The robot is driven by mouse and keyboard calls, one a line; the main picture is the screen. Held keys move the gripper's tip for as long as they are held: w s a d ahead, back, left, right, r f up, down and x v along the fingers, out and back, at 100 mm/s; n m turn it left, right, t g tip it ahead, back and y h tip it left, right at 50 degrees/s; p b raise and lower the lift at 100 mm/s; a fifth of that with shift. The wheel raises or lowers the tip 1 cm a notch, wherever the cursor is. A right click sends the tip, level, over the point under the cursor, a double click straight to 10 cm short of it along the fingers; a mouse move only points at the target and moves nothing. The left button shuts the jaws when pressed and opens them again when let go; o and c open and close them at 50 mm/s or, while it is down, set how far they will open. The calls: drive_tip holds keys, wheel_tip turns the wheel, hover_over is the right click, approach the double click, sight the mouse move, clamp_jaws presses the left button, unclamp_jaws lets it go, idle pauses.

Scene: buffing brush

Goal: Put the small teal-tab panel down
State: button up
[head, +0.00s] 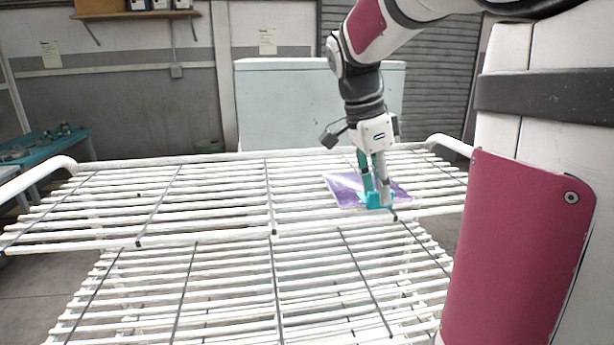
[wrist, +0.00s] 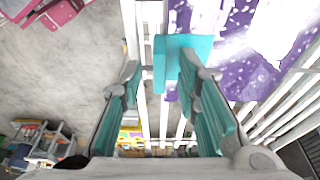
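The small panel (head: 345,188) is purple with pale speckles and lies on the white slatted rack at the right. Its teal tab (head: 379,201) is at the front edge, under my gripper. In the wrist view the purple panel (wrist: 235,75) fills the upper right, and the teal tab (wrist: 183,45) reaches between my fingers. My gripper (wrist: 160,75) is open, its fingers pointing down around the tab. The left finger is clear of the tab; the right finger overlaps it in view, and I cannot tell whether they touch. The gripper also shows in the head view (head: 376,188).
The white rack (head: 215,195) has an upper and a lower slatted level; its left and middle are bare. A pale cabinet (head: 285,105) stands behind it. A teal bench (head: 45,148) with small items is at far left, below a wall shelf (head: 135,15).

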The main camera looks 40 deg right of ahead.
drive_tip(key=b+v, duration=0.2)
drive_tip(key=v, duration=1)
drive_tip(key=s+a+f+n+t+y, duration=0.1)
drive_tip(key=s+a+f+n+t, duration=0.2)
drive_tip(key=a+f+n, duration=0.5)
drive_tip(key=s+a+f+n+t+y, duration=0.1)
drive_tip(key=s+a+f+n+t, duration=0.2)
drive_tip(key=a+f+n, duration=0.4)
drive_tip(key=s+a+n, duration=0.1)
drive_tip(key=a+n, duration=0.5)
drive_tip(key=n, duration=0.2)
drive_tip(key=shift+s+a+f+t+y, duration=0.2)
drive_tip(key=shift+s+f+t+y, duration=0.15)
drive_tip(key=shift+f+t+y, duration=0.05)
